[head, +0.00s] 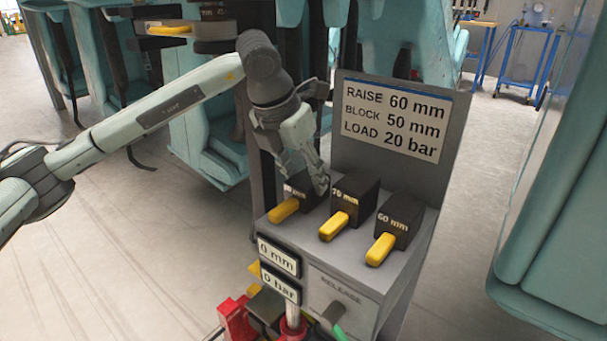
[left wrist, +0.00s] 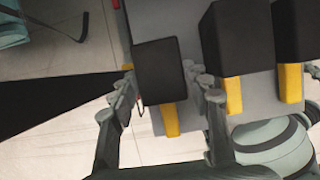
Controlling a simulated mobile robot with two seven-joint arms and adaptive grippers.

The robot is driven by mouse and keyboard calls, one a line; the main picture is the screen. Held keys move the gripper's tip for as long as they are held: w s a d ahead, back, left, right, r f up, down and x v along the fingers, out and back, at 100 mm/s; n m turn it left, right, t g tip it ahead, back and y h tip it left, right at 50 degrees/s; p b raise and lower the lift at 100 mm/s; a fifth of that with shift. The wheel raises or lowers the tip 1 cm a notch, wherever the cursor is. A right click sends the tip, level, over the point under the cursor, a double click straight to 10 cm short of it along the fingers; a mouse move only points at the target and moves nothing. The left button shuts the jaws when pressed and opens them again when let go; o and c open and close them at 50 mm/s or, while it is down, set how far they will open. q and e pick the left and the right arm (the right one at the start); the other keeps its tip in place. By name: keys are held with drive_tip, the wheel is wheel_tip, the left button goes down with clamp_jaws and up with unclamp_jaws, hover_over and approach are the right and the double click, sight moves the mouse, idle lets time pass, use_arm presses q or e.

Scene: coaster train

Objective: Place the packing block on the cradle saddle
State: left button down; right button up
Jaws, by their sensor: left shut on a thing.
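Three black packing blocks with yellow handles sit on the grey stand. The left block (head: 297,196) has a label partly hidden; the middle one (head: 350,201) reads 70 mm and the right one (head: 396,222) reads 60 mm. My left gripper (head: 318,182) is shut on the left block, which also shows between its fingers in the left wrist view (left wrist: 162,72). The block appears to be still at its place on the stand top. I cannot clearly make out the cradle saddle. My right gripper is not in view.
A sign (head: 395,118) behind the blocks reads raise 60 mm, block 50 mm, load 20 bar. Displays on the stand front read 0 mm (head: 279,256) and 0 bar (head: 279,283). A red jack part (head: 237,320) is below. Teal coaster cars (head: 560,210) flank the stand.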

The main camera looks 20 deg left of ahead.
use_arm(q)
drive_tip(key=c, duration=0.7)
unclamp_jaws()
drive_tip(key=shift+c, duration=0.2)
